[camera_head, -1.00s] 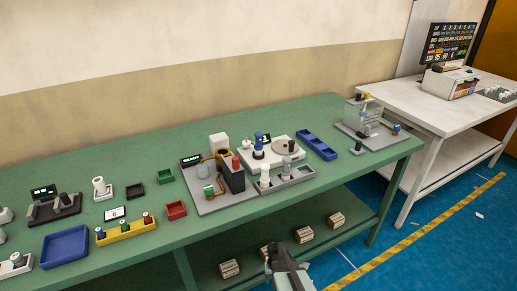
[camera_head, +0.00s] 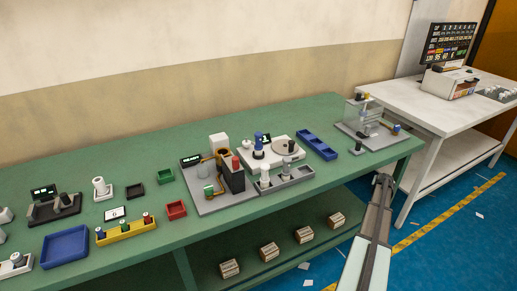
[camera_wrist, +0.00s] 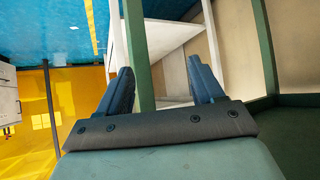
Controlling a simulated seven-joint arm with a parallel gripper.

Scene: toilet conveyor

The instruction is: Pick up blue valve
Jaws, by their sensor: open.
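A blue-topped upright piece (camera_head: 258,146) stands on a white station (camera_head: 280,158) near the middle of the green table. A smaller blue-topped piece (camera_head: 101,233) stands in the left end of a yellow tray (camera_head: 128,231), beside green- and red-topped ones. I cannot tell for sure which is the blue valve. My gripper (camera_head: 383,179) is by the table's front right edge, well to the right of both blue pieces. In the wrist view, my gripper (camera_wrist: 163,88) has its two dark blue fingers spread with nothing between them. No blue valve shows there.
The green table (camera_head: 335,188) holds a grey pump-like station (camera_head: 222,195), a blue tray (camera_head: 317,145) and a glass rig (camera_head: 366,125). Several small crates sit on the lower shelf. A white table (camera_head: 425,108) stands behind at right. Table legs and edges are close in the wrist view.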

